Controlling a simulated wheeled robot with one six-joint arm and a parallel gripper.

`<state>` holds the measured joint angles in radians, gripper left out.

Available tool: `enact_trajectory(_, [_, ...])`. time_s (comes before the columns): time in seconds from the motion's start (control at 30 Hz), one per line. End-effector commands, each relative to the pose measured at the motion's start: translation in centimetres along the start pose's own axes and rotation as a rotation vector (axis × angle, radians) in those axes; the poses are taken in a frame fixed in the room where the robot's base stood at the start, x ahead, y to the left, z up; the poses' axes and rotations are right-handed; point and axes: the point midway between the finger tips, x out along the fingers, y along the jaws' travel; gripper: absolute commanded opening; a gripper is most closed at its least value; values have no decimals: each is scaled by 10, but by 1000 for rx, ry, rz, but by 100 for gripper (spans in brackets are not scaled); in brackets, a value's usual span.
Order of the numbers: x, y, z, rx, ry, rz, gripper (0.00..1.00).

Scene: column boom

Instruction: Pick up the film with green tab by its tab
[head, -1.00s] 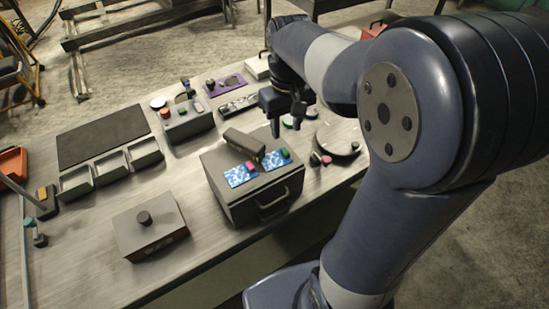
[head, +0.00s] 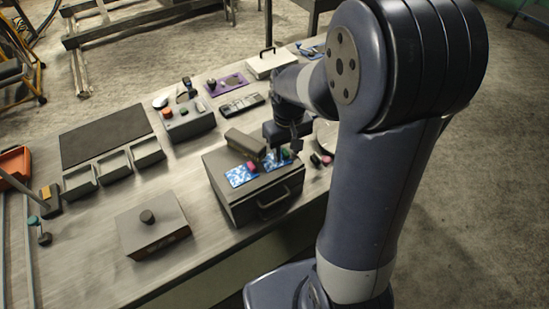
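The film with green tab (head: 273,165) is a blue and white patterned piece on top of a dark box (head: 250,195), at its right side. Its green tab (head: 286,155) shows just below my gripper (head: 284,149). My gripper points down over this film, its fingers close to the tab; I cannot tell whether they touch it or how far apart they are. A second, similar film (head: 240,177) with a pink tab (head: 252,167) lies to the left on the same box. My gripper and wrist partly cover the green-tab film.
A dark bar-shaped block (head: 245,143) stands at the back of the box, close left of my gripper. Small pink and green knobs (head: 320,160) lie to the right. A grey box with a knob (head: 150,226) stands front left. Bare table lies between them.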

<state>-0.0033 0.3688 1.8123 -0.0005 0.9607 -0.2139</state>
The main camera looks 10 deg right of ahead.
Motion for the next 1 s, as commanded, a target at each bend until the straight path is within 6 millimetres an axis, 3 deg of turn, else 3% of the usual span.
enact_trajectory(0.47, [0,0,0,0,1,0,1])
enact_trajectory(1.0, [-10,0,0,0,1,0,0])
